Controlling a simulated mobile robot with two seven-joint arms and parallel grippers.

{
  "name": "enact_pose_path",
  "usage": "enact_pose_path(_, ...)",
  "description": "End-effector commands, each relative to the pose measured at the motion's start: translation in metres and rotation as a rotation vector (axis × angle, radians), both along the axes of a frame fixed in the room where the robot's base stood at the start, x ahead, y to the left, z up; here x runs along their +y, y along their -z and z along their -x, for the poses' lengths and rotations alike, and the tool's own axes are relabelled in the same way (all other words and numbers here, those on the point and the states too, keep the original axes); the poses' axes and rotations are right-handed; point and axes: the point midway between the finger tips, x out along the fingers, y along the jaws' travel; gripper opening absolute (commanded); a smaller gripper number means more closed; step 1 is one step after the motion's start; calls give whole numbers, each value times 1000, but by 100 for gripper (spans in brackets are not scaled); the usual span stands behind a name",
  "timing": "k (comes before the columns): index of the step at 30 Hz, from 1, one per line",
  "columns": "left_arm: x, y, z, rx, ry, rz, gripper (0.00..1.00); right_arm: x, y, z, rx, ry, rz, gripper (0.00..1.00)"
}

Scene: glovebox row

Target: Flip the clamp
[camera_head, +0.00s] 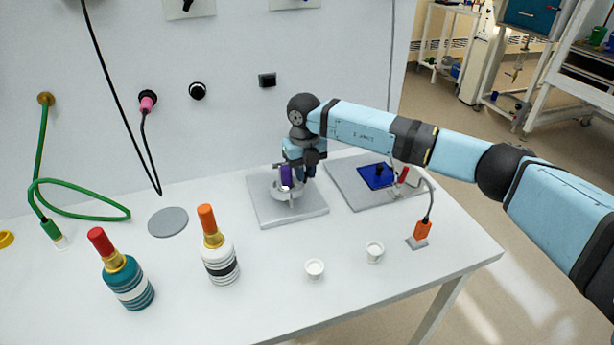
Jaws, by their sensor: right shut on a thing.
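A clamp with a purple handle (286,176) stands on a grey square base plate (262,208) near the back of the white table. My right gripper (298,170) reaches down to the clamp from the back right and is shut on it at the handle. The fingertips are small and partly hidden, so the exact grip is hard to see. The handle looks upright. My left gripper is not in view.
Two bottles (129,284) (219,258), a grey disc (168,222) and a green cable (75,207) are at left.

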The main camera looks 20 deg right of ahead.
Motion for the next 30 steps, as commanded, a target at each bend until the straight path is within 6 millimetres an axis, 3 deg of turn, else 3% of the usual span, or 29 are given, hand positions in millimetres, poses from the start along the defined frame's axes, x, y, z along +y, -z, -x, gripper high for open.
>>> enact_pose_path(23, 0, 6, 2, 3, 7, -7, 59, 2, -1, -5, -2, -104, -1, 0)
enact_pose_path(24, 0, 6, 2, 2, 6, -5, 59, 2, -1, -5, -2, -104, 0, 23)
enact_pose_path(27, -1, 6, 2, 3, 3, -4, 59, 2, -1, -5, -1, -104, 0, 44)
enact_pose_path(30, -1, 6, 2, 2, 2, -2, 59, 3, -1, -5, -1, -105, -1, 44)
